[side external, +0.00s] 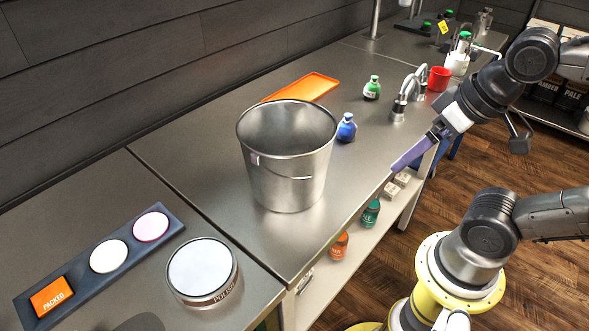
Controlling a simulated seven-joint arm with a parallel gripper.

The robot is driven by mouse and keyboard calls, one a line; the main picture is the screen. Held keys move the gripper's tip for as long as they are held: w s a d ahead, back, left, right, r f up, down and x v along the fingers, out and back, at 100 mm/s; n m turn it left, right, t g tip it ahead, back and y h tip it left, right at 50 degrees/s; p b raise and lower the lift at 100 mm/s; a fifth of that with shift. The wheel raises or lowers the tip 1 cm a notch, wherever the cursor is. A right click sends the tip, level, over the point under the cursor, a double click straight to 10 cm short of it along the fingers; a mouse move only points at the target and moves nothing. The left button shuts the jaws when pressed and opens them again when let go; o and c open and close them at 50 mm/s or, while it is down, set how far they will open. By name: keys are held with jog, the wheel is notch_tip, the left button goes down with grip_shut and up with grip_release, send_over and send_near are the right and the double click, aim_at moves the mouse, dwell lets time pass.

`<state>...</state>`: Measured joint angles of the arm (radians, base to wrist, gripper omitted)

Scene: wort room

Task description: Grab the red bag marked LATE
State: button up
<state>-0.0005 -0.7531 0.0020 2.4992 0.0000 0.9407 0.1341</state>
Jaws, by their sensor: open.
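I see no red bag with a readable LATE mark.
A red mug (439,78), metal taps (405,95) and an orange tray (303,87) are on the bench. A dark tray (85,285) with discs and a PACKED block lies front left, beside a POLISH tin (202,270).

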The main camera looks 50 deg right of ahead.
jog(key=shift+w+r+n, duration=0.15)
jog(key=shift+w+n, duration=0.25)
jog(key=shift+n, duration=0.4)
jog(key=shift+c, duration=0.4)
